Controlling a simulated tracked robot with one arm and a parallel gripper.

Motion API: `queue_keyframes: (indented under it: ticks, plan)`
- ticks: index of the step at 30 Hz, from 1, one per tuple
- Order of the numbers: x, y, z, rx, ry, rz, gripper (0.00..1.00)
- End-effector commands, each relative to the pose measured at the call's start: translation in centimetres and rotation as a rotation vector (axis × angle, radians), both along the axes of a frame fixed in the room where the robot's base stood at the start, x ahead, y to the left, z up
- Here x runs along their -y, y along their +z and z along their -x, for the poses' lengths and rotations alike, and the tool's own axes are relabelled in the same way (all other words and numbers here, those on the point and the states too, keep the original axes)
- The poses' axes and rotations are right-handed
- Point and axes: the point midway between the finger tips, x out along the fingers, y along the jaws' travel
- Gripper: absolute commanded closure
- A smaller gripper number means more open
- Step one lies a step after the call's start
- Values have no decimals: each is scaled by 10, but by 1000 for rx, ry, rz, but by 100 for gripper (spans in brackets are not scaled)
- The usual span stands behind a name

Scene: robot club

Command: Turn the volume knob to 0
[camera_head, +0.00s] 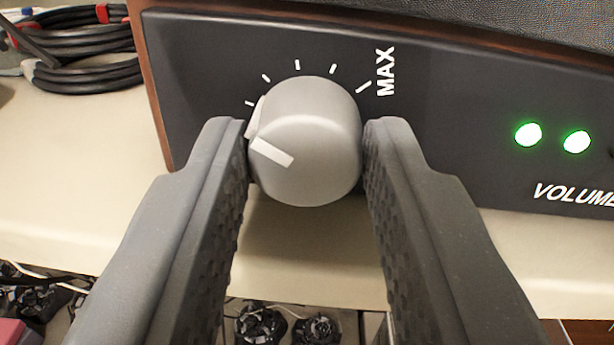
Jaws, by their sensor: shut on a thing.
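The grey volume knob (318,150) sticks out from the dark front panel (460,115) of a wood-edged device. Its white pointer mark (271,151) points to the left and slightly up. White tick marks arc over the knob from the left to the "MAX" label (386,72) at the upper right. My gripper (305,150) is shut on the knob, with one dark finger on its left side and one on its right. The lower left of the dial is hidden behind the left finger, and no 0 label shows.
Two green lights (552,137) glow on the panel at the right, above the word "VOLUME". Coiled black cables (85,50) lie on the pale table (60,170) at the upper left. Dark small parts (262,324) show below the table's front edge.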

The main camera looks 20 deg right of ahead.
Motion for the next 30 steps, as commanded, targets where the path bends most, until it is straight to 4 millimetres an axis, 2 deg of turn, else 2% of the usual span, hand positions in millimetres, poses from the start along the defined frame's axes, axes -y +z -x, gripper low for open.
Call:
queue_keyframes:
  ticks: [18,30]
  plan:
    - [-1,-1,-1,-160,2,528,93]
    - [-2,-2,-1,-212,2,709,94]
